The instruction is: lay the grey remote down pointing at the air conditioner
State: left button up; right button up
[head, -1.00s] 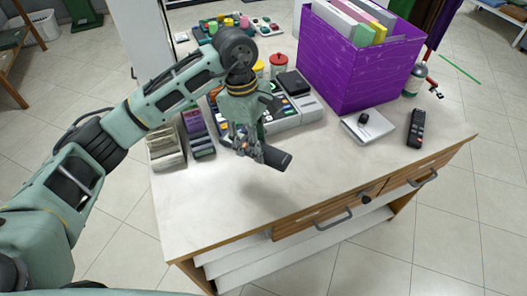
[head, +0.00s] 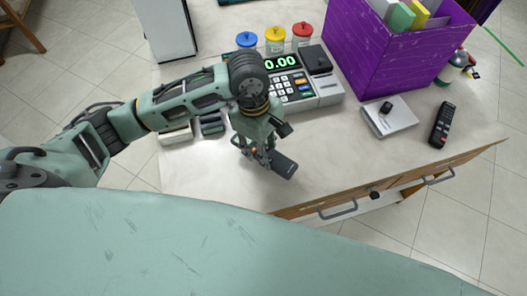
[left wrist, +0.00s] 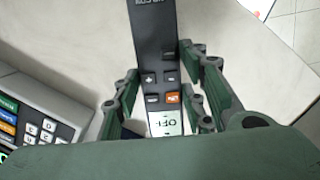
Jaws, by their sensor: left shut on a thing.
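My left gripper (head: 262,156) is shut on the grey remote (head: 284,166) over the front left part of the counter top (head: 215,185). In the left wrist view the remote (left wrist: 157,55) lies between the fingers of the left gripper (left wrist: 165,85), its "OFF" display towards my palm and its far end pointing away. In the head view that end points to the lower right. Whether the remote touches the counter is unclear. I cannot identify an air conditioner in these frames. My right gripper is not in view.
A second, black remote (head: 441,125) lies at the right, beside a white pad with a small dark item (head: 390,117). A cash register (head: 325,90), colour-lidded jars (head: 275,38) and a purple box (head: 385,50) stand behind. The counter's front middle is clear.

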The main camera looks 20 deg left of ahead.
pick_arm(q)
jog(key=shift+s+f, duration=0.3)
jog(key=shift+f, duration=0.35)
notch_tip(320, 180, down, 2)
jog(key=shift+f+p, duration=0.2)
jog(key=shift+p, duration=0.35)
jog(key=shift+w+f, duration=0.1)
jog(key=shift+f, duration=0.35)
jog(key=o, duration=1.3)
jog(key=shift+c, duration=0.2)
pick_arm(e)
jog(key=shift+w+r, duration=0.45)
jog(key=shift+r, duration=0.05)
pick_arm(q)
jog(key=shift+r, duration=0.1)
